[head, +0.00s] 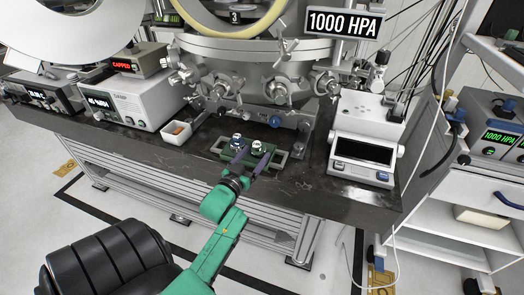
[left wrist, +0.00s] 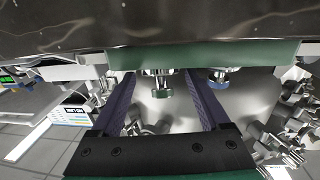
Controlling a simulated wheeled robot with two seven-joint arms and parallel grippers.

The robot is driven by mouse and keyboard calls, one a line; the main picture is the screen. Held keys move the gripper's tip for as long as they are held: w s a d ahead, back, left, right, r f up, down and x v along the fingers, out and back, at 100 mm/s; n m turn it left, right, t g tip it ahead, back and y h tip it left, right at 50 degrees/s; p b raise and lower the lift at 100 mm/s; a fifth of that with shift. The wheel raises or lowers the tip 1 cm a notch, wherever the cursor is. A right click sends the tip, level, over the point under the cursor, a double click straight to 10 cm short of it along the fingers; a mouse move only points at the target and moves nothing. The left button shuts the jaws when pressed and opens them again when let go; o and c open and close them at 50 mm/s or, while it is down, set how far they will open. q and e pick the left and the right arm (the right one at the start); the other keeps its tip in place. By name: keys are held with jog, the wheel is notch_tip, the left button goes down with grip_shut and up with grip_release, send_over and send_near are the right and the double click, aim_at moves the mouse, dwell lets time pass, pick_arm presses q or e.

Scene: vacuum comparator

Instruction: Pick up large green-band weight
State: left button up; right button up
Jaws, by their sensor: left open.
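My left gripper (head: 251,153) reaches over the dark bench from the front, its two purple fingers open. A small metal weight (head: 256,146) stands on a green tray (head: 226,155). In the left wrist view, which looks upside down, this weight (left wrist: 161,92) shows a greenish band and sits between the open fingers (left wrist: 160,88), with gaps on both sides. A second metal weight (head: 237,137) stands on the tray to its left; in the left wrist view it has a blue band (left wrist: 219,84) and is outside the fingers. My right gripper is not in view.
A large metal chamber (head: 235,60) stands behind the tray. A small orange-lined box (head: 177,132) is left of the tray, and a white instrument (head: 364,150) with a dark display is to the right. Bare bench lies between the tray and that instrument.

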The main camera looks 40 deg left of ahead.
aim_at(263, 144)
pick_arm(q)
jog(key=x, duration=0.6)
jog(key=shift+w+a+f, duration=0.1)
jog(key=shift+w+f, duration=0.05)
jog(key=shift+w, duration=0.15)
jog(key=shift+s, duration=0.15)
jog(key=shift+c, duration=1.2)
grip_shut()
